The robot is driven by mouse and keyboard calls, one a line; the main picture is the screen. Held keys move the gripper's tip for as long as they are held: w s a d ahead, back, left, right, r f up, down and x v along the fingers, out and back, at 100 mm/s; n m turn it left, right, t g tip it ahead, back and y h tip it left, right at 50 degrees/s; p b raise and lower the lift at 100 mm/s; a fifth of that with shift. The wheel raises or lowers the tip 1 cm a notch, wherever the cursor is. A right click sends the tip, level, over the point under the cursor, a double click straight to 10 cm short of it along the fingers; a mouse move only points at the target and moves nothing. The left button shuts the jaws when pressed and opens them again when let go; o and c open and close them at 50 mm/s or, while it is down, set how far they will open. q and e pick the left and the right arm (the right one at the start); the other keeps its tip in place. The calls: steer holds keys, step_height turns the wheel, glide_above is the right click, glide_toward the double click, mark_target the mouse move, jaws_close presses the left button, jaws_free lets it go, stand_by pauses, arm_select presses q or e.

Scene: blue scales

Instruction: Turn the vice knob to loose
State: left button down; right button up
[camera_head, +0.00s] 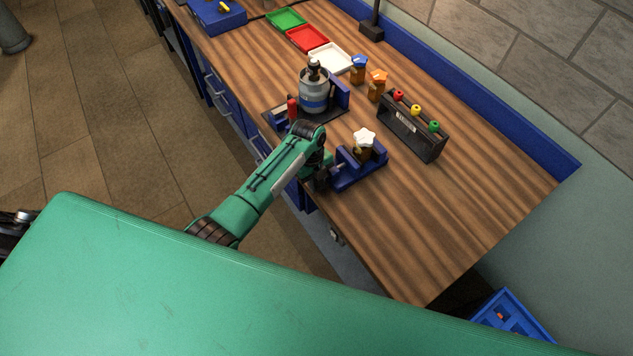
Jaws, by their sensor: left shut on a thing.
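The blue vice (358,172) sits near the front edge of the wooden workbench. A dark amber piece with a white star-shaped top (364,141) stands in it between the jaws. My left gripper (328,178) is at the vice's left end, where its knob would be, and is shut on that knob. The knob itself is hidden by my green wrist and fingers. My right gripper is not in view.
A grey canister (314,93) stands in a fixture behind my left wrist. A black holder (413,127) with coloured knobs is right of the vice. Bottles with a blue top (359,69) and an orange top (377,84) stand behind. The bench's right part is clear.

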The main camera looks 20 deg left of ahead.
arm_select(q)
steer(key=c, duration=1.6)
jaws_free()
steer(key=shift+a+f, duration=0.1)
steer(key=shift+o, duration=0.2)
steer(key=r+b, duration=0.1)
steer(key=r, duration=0.3)
steer(key=w+a+r+b, duration=0.1)
steer(key=r+b, duration=0.1)
steer(key=r, duration=0.2)
steer(key=a+r+b, duration=0.1)
steer(key=r, duration=0.3)
steer(key=shift+w+r, duration=0.15)
steer(key=shift+w, duration=0.15)
steer(key=shift+r+b, duration=0.3)
steer(key=shift+r, duration=0.35)
